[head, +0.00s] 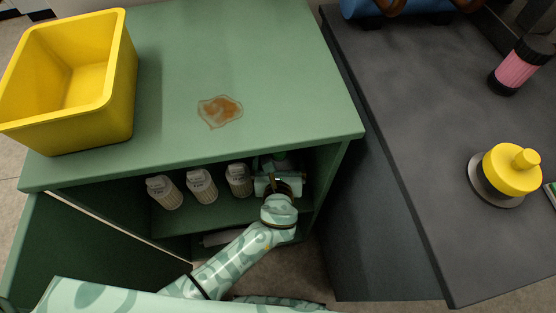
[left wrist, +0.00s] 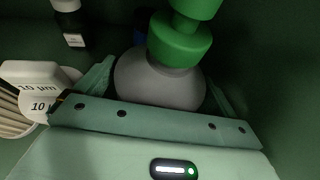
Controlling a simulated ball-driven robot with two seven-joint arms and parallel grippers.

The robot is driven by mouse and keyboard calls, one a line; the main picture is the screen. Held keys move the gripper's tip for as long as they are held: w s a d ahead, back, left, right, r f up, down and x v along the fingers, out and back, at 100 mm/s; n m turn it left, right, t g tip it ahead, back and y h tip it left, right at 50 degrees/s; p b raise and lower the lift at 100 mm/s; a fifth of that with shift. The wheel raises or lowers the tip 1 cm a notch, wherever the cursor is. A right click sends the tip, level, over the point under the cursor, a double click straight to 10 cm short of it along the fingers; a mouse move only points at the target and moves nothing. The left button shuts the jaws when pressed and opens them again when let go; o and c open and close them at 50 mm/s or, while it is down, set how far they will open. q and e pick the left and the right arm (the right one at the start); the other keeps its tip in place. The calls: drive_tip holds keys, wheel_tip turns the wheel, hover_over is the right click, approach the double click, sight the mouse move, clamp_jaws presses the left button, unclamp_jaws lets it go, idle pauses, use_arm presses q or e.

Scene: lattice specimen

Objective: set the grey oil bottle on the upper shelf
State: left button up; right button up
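The grey oil bottle (left wrist: 155,82) with its green cap (left wrist: 180,42) is between the two fingers of my left gripper (left wrist: 160,85) in the left wrist view. The fingers lie close along both sides of it; whether they press on it is unclear. In the head view my left gripper (head: 277,185) reaches into the right end of the green cabinet, at the upper shelf (head: 232,213). Only a bit of green (head: 281,156) shows beyond it there, under the cabinet top's edge. The bottle's base is hidden. My right gripper is not in view.
Several white-capped bottles (head: 202,186) stand on the shelf left of my gripper. A dark bottle (left wrist: 68,22) stands farther back. The cabinet top (head: 270,60) holds a yellow bin (head: 75,100) and a brown stain (head: 219,111). A dark bench (head: 410,120) stands at right.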

use_arm(q)
drive_tip(key=shift+r, duration=0.15)
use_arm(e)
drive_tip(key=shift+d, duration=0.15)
use_arm(q)
drive_tip(key=shift+s+r+p, duration=0.2)
drive_tip(key=shift+s+p, duration=0.1)
drive_tip(key=a+p+v, duration=0.1)
drive_tip(key=p+v, duration=0.3)
drive_tip(key=v, duration=0.7)
drive_tip(key=shift+s+d, duration=0.25)
drive_tip(key=shift+d, duration=0.25)
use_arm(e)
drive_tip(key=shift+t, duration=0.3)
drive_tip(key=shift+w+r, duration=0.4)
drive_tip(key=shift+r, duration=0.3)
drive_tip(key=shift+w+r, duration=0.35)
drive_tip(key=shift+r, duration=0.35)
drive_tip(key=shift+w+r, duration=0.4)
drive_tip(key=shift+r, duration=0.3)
